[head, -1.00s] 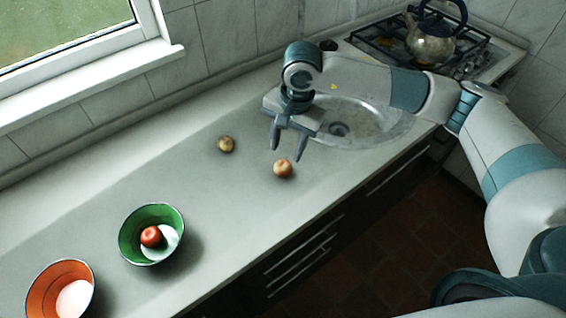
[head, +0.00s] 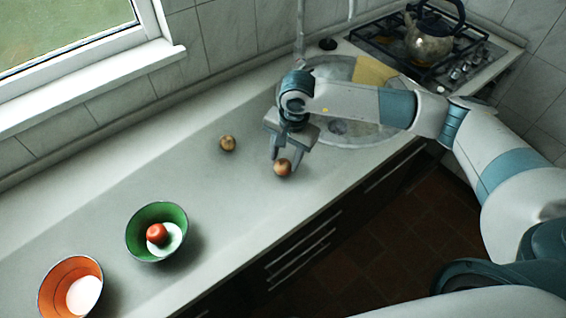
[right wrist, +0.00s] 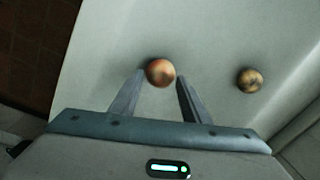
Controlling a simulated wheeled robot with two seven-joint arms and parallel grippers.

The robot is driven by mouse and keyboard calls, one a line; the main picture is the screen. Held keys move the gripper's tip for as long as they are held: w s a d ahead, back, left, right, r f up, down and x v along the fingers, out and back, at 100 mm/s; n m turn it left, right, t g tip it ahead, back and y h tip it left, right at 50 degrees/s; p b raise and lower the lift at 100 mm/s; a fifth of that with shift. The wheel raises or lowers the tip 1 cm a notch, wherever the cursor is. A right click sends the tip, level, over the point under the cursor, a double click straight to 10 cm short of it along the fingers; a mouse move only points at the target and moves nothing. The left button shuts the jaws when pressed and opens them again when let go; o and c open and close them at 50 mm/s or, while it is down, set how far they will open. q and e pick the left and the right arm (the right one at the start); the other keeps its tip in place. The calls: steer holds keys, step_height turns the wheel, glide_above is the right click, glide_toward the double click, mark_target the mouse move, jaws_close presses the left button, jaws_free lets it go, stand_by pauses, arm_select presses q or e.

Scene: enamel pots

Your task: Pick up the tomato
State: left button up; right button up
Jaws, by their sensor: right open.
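A smooth red round thing that looks like the tomato (head: 157,234) lies in the green enamel pot (head: 170,210), beside a white patch inside it. My right gripper (head: 288,164) is well away from it, up and to the right in the head view. The right gripper (right wrist: 160,79) is open and empty. A red-and-yellow round fruit, like an apple (head: 282,168), is at its fingertips; in the right wrist view this fruit (right wrist: 160,71) shows just beyond and between the finger ends. I cannot tell whether they touch. My left gripper is not in view.
A brownish-yellow round fruit (head: 227,144) lies on the counter left of the gripper. An orange pot (head: 53,281) stands at the lower left. A sink (head: 335,72) with a yellow cloth-like piece (head: 374,71) and a stove with a kettle (head: 429,40) are beyond.

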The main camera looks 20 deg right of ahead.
steer(key=shift+w+a+f+p, duration=0.15)
steer(key=shift+f+p, duration=0.3)
steer(key=shift+f, duration=0.9)
steer(key=c, duration=0.7)
